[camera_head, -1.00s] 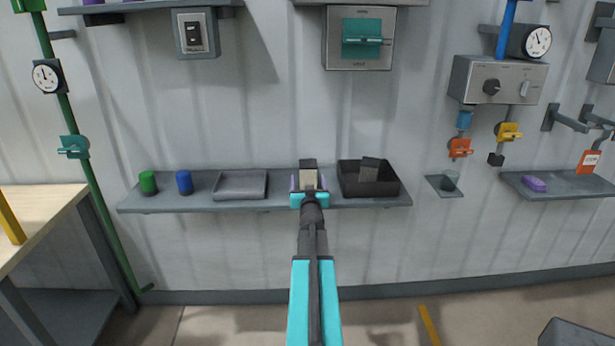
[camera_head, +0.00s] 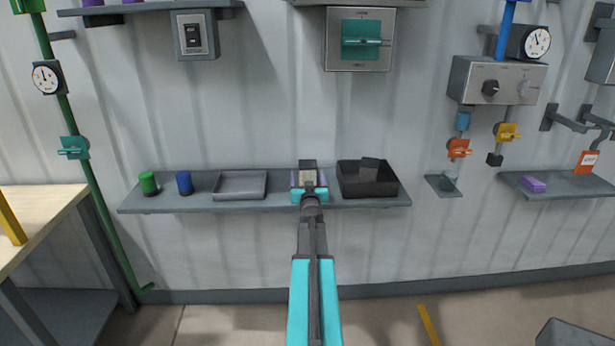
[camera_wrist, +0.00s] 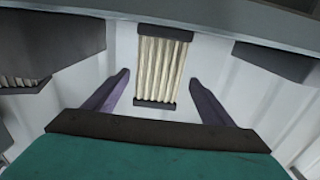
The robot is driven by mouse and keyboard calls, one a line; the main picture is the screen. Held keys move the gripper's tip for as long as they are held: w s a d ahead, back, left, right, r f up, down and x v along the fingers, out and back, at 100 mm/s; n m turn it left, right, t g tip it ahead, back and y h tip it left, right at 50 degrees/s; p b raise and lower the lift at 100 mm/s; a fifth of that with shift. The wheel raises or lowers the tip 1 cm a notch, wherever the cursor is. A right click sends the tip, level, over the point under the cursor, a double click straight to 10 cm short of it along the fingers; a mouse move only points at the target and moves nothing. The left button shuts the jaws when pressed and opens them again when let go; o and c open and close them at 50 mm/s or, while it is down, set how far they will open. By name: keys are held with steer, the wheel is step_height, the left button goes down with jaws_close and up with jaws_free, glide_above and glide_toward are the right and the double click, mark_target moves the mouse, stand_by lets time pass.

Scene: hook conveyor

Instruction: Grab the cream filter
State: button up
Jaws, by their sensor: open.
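The cream filter (camera_wrist: 160,68) is a pleated cream block with dark end caps. In the wrist view it stands upright ahead of my gripper (camera_wrist: 158,88), in line with the gap between the two purple fingers. The fingers are open, one to each side of it, and I see space between them and the filter. In the head view my gripper (camera_head: 309,180) is at the middle of the wall shelf, and the filter (camera_head: 308,177) shows between its fingers.
The shelf (camera_head: 290,203) also holds a dark bin (camera_head: 368,188) just right of my gripper, with a grey block inside. A grey tray (camera_head: 240,185) is to the left. Blue (camera_head: 184,182) and green (camera_head: 148,183) cylinders stand farther left. The wall is close behind.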

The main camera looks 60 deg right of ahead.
steer(key=shift+p+x, duration=0.65)
steer(key=shift+x, duration=1.3)
steer(key=shift+s, duration=0.1)
steer(key=c, duration=1.2)
